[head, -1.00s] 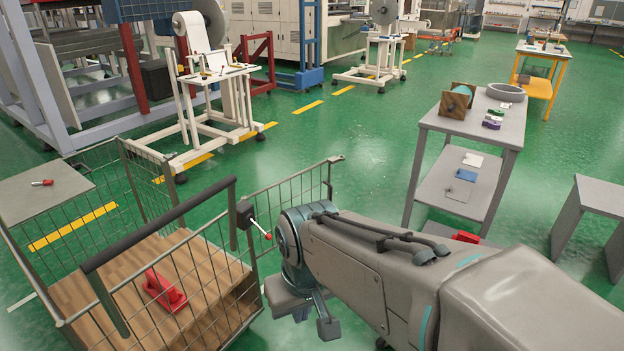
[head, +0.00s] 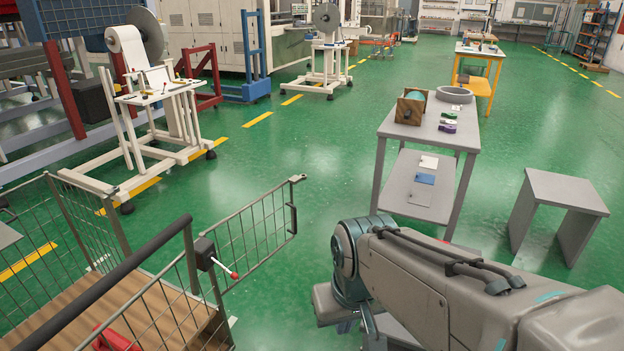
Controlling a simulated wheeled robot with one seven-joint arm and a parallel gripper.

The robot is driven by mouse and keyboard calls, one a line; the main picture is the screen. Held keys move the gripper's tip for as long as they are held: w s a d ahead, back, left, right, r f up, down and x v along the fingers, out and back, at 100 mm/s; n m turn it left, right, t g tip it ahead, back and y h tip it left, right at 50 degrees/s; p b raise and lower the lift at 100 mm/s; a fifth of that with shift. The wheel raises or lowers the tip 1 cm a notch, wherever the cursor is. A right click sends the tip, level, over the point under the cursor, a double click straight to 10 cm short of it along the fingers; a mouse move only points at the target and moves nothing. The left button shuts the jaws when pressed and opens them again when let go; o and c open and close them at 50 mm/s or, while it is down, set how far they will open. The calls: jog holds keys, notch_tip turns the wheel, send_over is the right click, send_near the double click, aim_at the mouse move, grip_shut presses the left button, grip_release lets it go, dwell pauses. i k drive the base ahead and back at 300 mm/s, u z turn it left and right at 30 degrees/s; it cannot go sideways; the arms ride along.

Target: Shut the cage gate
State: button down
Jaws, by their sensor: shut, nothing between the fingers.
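The cage gate (head: 262,224) is a grey wire-mesh panel at lower left centre. It stands open, swung out from the corner of the wire cage cart (head: 168,312) over the green floor. Its free end, with a dark upright handle (head: 293,218), points up and right. A dark latch block (head: 204,253) with a red-tipped lever (head: 228,271) sits on the cage corner post. My gripper (head: 360,332) is at the bottom centre, right of the gate and apart from it. It is shut and empty, its tips partly cut off by the picture edge.
A red object (head: 110,340) lies on the cart's wooden floor. A grey two-level table (head: 428,130) and a grey stool (head: 560,195) stand to the right. A white roll stand (head: 150,100) is behind the cart. Green floor is clear beyond the gate.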

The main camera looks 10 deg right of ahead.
aim_at(294, 179)
jog(key=i, duration=1.15)
jog(key=u, duration=0.8)
